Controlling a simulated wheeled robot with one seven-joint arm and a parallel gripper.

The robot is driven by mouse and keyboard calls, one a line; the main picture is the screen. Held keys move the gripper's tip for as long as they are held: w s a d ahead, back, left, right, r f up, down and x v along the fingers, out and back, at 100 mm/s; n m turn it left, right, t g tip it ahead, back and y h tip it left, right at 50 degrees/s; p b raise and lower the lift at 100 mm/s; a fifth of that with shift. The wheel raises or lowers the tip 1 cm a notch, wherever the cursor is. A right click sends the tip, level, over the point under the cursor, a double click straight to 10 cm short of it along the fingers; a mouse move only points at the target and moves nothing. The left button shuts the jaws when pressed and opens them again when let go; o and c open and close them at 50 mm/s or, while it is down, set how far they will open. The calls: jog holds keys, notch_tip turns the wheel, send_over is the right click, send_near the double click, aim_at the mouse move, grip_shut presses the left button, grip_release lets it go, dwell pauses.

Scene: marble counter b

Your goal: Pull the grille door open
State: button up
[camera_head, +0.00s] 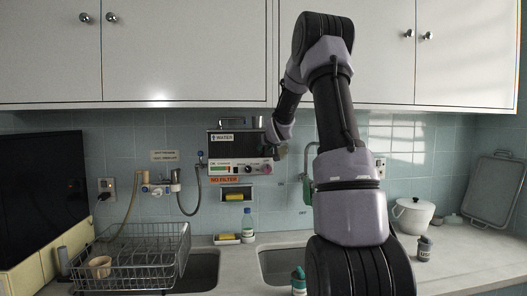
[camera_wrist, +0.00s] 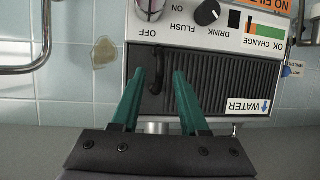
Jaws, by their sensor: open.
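The grille door (camera_wrist: 220,75) is a dark ribbed panel on the front of the wall-mounted water unit, seen upside down in the wrist view. It looks shut. In the head view it shows as a dark panel (camera_head: 225,148) with its right part behind my arm. A black curved handle (camera_wrist: 156,86) stands near one side edge of the door. My gripper (camera_wrist: 158,71) is open, with its two green fingers on either side of the handle in the picture. I cannot tell whether either finger touches it.
Below the door is a control panel (camera_head: 240,167) with a knob and labels. A hose and tap (camera_head: 160,187) hang to the left. A wire dish rack (camera_head: 130,255) and sinks sit on the counter below. Wall cabinets (camera_head: 185,50) overhang above. A metal bar (camera_wrist: 25,65) is close beside the unit.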

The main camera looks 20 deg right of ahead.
jog(key=shift+x, duration=1.45)
grip_shut()
dwell(0.3)
